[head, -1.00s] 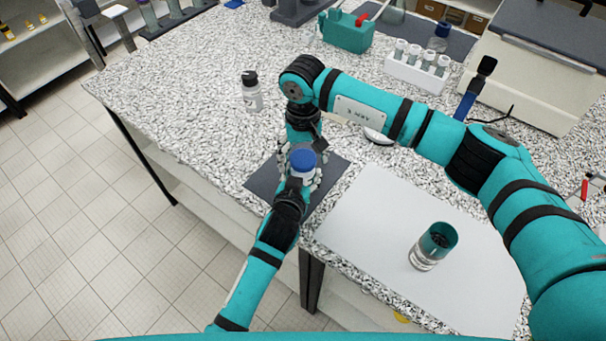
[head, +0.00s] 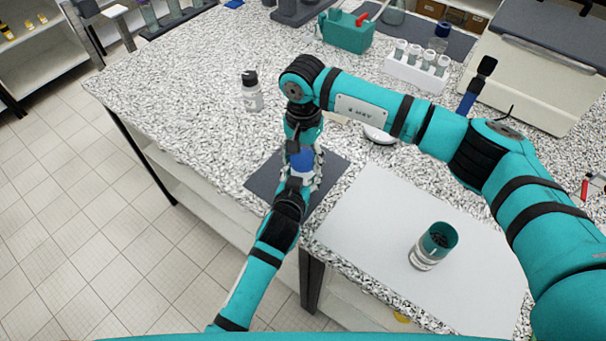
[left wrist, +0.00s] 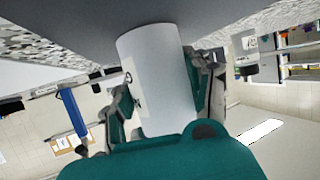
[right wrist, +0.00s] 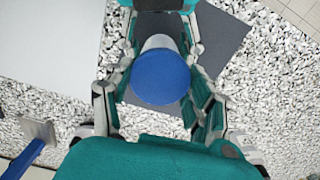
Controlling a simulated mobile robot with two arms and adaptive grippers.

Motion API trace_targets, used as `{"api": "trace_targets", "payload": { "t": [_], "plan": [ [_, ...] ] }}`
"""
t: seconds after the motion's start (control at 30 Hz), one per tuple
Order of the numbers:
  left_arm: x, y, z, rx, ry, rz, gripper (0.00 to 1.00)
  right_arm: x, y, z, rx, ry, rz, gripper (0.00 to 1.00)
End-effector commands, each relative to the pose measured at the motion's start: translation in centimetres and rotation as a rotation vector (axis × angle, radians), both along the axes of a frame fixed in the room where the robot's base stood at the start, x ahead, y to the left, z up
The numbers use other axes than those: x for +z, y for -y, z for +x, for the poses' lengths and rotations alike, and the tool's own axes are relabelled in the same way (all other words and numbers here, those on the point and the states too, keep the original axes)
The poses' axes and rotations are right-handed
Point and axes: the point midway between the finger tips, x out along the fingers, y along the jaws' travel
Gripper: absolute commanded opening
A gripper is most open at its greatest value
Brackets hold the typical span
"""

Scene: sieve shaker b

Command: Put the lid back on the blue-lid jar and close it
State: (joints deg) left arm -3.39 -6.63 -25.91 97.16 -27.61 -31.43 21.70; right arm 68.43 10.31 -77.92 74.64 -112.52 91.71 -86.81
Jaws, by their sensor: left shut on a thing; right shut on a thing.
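The blue lid (head: 302,160) sits on top of the white jar and looks level; the head view does not show whether it is fully tight. My right gripper (head: 302,157) comes from above and is shut on the lid, with its fingers on either side of the lid in the right wrist view (right wrist: 160,78). The jar (left wrist: 160,80) stands upright on the dark mat (head: 264,182). My left gripper (head: 301,179) is shut around the jar's body, which fills the middle of the left wrist view. The fingers hide most of the jar in the head view.
A glass with a teal upper part (head: 433,246) stands on the white sheet (head: 365,222) at the right. A dark-capped bottle (head: 251,91) stands behind and left of the mat. A white tube rack (head: 416,73) and a teal device (head: 346,33) stand at the back.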

Motion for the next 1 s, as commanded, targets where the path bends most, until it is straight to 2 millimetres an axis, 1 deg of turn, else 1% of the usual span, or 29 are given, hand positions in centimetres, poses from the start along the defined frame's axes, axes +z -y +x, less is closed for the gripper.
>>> {"api": "trace_targets", "payload": {
  "t": [0.1, 0.47, 1.0],
  "plan": [
    [-0.04, -0.03, 0.00, 0.001, -0.001, 0.001, 0.00, -0.01, 0.05, 0.02, -0.273, 0.002, -0.001, 0.17],
    [-0.04, -0.03, 0.00, 0.001, -0.001, 0.001, 0.00, -0.09, 0.03, -0.03, -1.130, 0.001, -0.001, 0.17],
    [-0.03, -0.03, 0.00, 0.001, -0.001, 0.001, 0.00, -0.18, -0.07, -0.05, -2.429, -0.001, -0.002, 0.17]
  ]
}}
